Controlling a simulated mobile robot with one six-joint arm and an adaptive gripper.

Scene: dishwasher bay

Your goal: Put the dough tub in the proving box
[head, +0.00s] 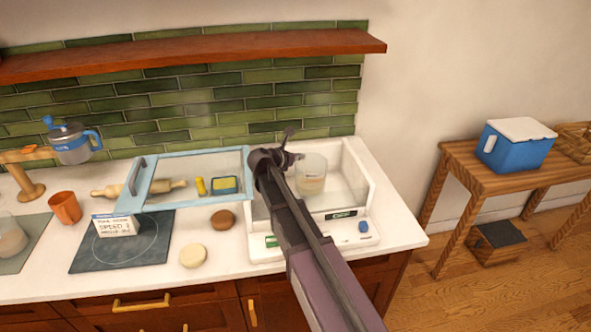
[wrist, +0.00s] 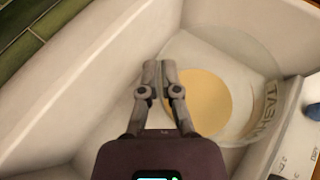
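The dough tub (head: 312,180) is a clear round tub with pale dough inside the white proving box (head: 363,195). The wrist view shows its dough (wrist: 200,103) and dark lettering on its wall. The box's blue-framed glass door (head: 158,190) stands open to the left. My gripper (wrist: 160,66) has its fingers close together at the tub's left rim, one on each side of the wall, with only a thin gap. The tub appears to stand upright at the box floor; its underside is hidden. My arm covers the box's left front in the head view.
Left of the box are a bread roll (head: 223,220), a pale dough ball (head: 193,256), a label card (head: 117,226) on a dark mat, an orange cup (head: 65,207) and another clear container (head: 11,238). A wooden shelf (head: 200,52) hangs above. The box walls surround my gripper.

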